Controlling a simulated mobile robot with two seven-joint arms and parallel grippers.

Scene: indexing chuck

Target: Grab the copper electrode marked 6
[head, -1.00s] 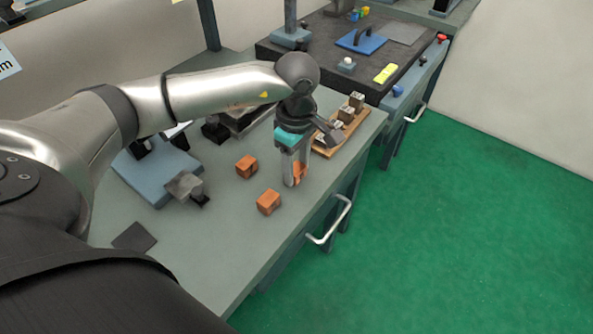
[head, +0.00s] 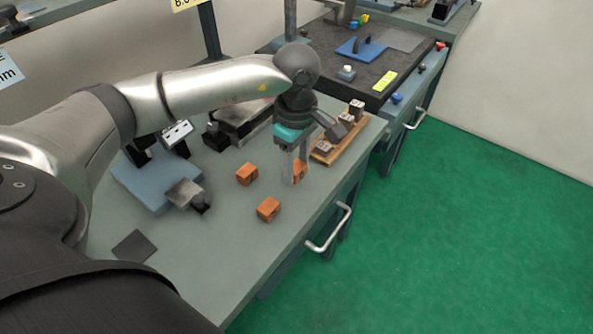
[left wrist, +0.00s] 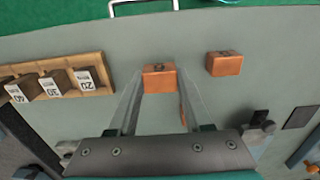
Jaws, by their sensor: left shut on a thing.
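Three orange copper blocks show on the grey bench. My left gripper (head: 294,178) points down and is shut on one copper electrode (head: 301,169), which is partly hidden by the fingers. In the left wrist view this electrode (left wrist: 160,79) sits between the fingertips of the gripper (left wrist: 161,84). I cannot read a number on it, nor tell whether it still touches the bench. A second block (head: 247,174) stands left of the gripper. A third block (head: 269,208) stands nearer the front edge. My right gripper is not in view.
A wooden rack (head: 341,144) with several numbered dark blocks stands just right of the gripper. A blue-based fixture (head: 150,184) and a dark flat plate (head: 134,245) lie to the left. A drawer handle (head: 330,230) sticks out in front.

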